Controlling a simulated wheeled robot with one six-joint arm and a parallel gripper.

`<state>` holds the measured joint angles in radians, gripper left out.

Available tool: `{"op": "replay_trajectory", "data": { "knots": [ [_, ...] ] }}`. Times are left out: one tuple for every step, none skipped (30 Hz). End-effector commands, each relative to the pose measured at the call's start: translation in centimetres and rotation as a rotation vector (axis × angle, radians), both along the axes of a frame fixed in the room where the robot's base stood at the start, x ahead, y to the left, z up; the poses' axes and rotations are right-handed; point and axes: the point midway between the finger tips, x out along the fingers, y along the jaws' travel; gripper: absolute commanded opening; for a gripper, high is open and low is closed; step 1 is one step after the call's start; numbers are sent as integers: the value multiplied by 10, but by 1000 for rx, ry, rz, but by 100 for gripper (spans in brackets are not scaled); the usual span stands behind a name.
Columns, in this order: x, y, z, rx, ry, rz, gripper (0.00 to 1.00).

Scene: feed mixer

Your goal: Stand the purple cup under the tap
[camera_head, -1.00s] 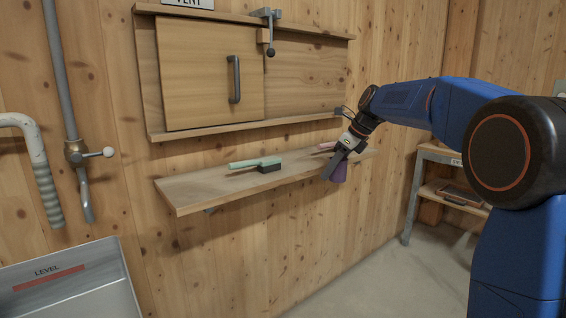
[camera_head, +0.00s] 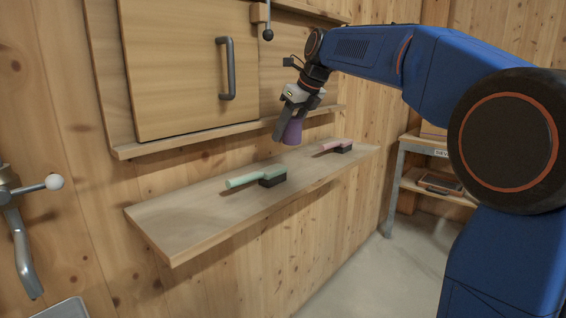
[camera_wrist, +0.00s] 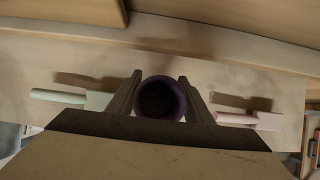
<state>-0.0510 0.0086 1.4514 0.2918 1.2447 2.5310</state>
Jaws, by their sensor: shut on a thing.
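The purple cup (camera_head: 294,131) is held in my gripper (camera_head: 285,135), above the wall shelf and apart from it. In the wrist view the cup (camera_wrist: 160,98) shows its round dark opening between the two fingers of my gripper (camera_wrist: 160,92), which are shut on its sides. The tap (camera_head: 22,240) is on the wall at the far left of the head view, with a white-knobbed lever and a grey spout pointing down. It is well to the left of my gripper.
A green-handled brush (camera_head: 258,177) and a pink-handled brush (camera_head: 337,146) lie on the wooden shelf (camera_head: 165,225). A grey container's edge (camera_head: 62,310) shows at bottom left. A sliding hatch (camera_head: 185,70) is above the shelf. A metal-legged rack (camera_head: 398,185) stands at right.

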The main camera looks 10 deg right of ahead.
Motion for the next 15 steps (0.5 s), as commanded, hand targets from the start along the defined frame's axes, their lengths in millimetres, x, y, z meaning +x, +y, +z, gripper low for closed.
{"op": "replay_trajectory", "data": {
  "knots": [
    [-1, 0, -10, 0, 4, 0, 25],
    [-1, 0, -15, 1, 3, 0, 25],
    [-1, 0, -21, 0, 4, -1, 25],
    [-1, 0, -26, 0, 4, 0, 25],
    [0, 0, -29, 1, 3, 0, 25],
    [0, 0, -34, 1, 3, 0, 25],
    [0, 0, -36, 0, 3, 1, 25],
    [0, 0, -38, 1, 2, 1, 25],
    [0, 0, -39, 0, 1, 1, 25],
    [0, 0, -41, 0, 1, 1, 25],
    [0, 0, -42, 0, 0, 1, 25],
    [0, 0, -45, 0, 1, 1, 25],
    [0, 0, -47, 0, 1, 0, 25],
    [0, 0, -51, 0, 3, 1, 25],
    [0, 0, -55, 0, 3, 1, 25]
  ]
}}
